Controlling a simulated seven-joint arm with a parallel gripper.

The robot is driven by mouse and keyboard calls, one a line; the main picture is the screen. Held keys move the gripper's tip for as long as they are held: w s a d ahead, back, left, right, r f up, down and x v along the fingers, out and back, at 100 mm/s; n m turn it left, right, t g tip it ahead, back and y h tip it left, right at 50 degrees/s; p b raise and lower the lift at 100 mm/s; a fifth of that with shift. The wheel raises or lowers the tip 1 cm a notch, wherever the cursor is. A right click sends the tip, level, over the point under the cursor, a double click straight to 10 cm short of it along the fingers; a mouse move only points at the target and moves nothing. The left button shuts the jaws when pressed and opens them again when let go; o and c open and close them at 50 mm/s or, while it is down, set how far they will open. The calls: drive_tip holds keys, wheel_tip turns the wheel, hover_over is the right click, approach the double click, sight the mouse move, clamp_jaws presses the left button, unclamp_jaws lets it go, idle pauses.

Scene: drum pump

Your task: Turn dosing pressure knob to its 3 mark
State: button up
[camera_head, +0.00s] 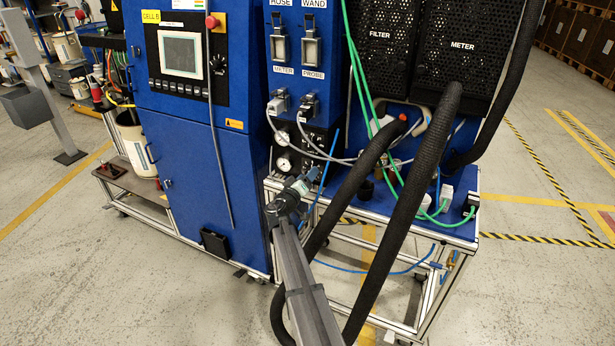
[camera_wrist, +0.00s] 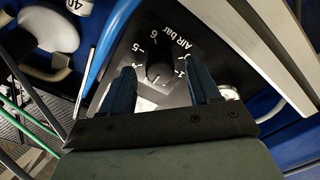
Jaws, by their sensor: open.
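A dark round knob (camera_wrist: 158,73) sits on a black panel in the wrist view, in a ring of white numbers with 6, 5 and 4 readable. The lettering beside it reads "AIR bar". A pale mark shows on the knob's lower part, but I cannot read its setting. My gripper (camera_wrist: 160,66) is open, with one blue finger on each side of the knob and a gap to it on both sides. In the head view my gripper (camera_head: 303,184) is at the lower part of the blue cabinet; the knob is hidden there.
A pressure gauge (camera_head: 284,163) sits left of my gripper. A blue hose (camera_wrist: 104,50) passes left of the dial and a metal frame bar (camera_wrist: 262,50) runs to its right. Thick black hoses (camera_head: 400,225) hang right of my arm.

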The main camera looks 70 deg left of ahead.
drive_tip(key=v, duration=1.3)
idle(0.4)
